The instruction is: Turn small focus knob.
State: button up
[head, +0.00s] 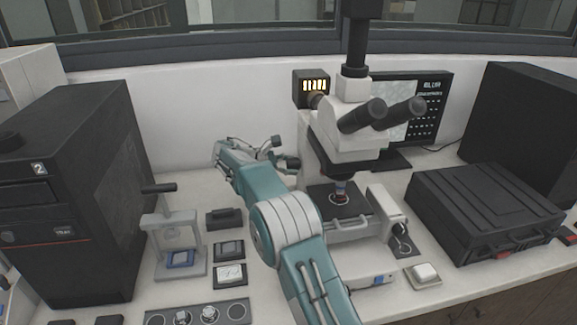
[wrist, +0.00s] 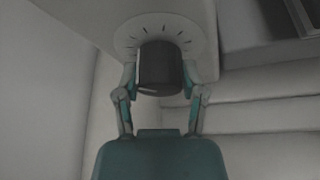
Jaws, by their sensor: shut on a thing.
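The microscope (head: 350,145) stands in the middle of the bench, white with black eyepieces. A short black knob (wrist: 159,62) sits on a pale round dial with dark tick marks on its side, in the wrist view. My gripper (wrist: 160,80) has a finger on each side of this knob and is shut on it. In the head view my gripper (head: 284,150) is at the left side of the microscope body. The knob is mostly hidden there by the gripper. The pictures do not show a second focus knob clearly for comparing size.
A small hand press (head: 172,238) stands left of my arm, with small blocks beside it. A black case (head: 482,212) and a monitor (head: 432,100) are to the right. A large dark machine (head: 70,190) fills the left. A lamp box (head: 311,88) is behind the microscope.

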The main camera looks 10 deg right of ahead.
jog(key=shift+d+f+n+g, duration=0.15)
jog(key=shift+d+n+g, duration=0.05)
jog(key=shift+n+g, duration=1.1)
jog(key=shift+n, duration=0.3)
jog(key=shift+r+n+g, duration=0.25)
jog(key=shift+n+g, duration=0.15)
jog(key=o, duration=1)
jog(key=shift+w, duration=0.1)
jog(key=shift+o, duration=0.7)
jog(key=shift+d, duration=0.15)
jog(key=shift+a, duration=0.4)
jog(key=shift+t, duration=0.3)
